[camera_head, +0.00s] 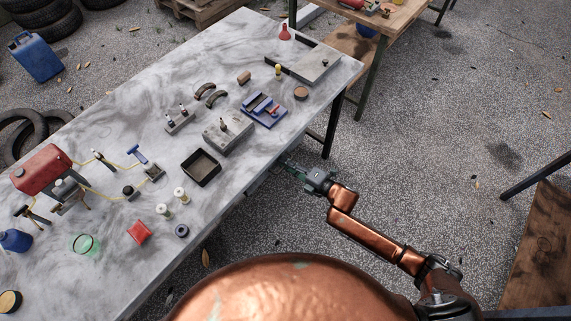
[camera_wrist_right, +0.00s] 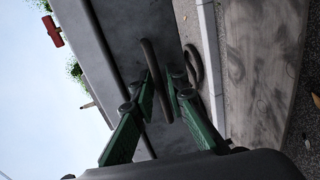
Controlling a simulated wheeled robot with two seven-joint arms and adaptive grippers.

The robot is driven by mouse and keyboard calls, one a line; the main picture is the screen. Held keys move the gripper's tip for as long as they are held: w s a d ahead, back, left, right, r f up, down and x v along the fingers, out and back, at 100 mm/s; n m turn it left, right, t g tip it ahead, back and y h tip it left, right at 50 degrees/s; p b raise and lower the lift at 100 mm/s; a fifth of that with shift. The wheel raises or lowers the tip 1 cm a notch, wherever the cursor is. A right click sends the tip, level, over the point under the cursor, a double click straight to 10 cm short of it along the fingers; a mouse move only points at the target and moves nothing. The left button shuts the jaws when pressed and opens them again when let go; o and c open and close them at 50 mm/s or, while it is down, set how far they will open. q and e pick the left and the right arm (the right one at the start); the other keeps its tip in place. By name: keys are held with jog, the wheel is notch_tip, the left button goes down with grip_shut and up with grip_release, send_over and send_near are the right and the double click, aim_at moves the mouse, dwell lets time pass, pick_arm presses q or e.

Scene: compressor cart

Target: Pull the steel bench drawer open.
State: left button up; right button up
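The steel drawer's grey front (camera_wrist_right: 118,30) fills the middle of the right wrist view, with a dark bar handle (camera_wrist_right: 148,55) on it. My right gripper (camera_wrist_right: 163,88) has its two green fingers on either side of this bar. The fingers look apart, with a small gap beside the bar; firm contact is not visible. In the head view my right gripper (camera_head: 290,166) is at the near edge of the marble-topped bench (camera_head: 100,130), just below the top. The drawer is mostly hidden under the bench top there. My left gripper is not in view.
The bench top holds a red compressor tank (camera_head: 42,168), a black tray (camera_head: 201,167), a blue vise-like fixture (camera_head: 264,110) and several small parts. Open speckled floor (camera_head: 420,130) lies right of the bench. A wooden table (camera_head: 400,15) stands at the back.

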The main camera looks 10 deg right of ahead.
grip_shut()
dwell(0.7)
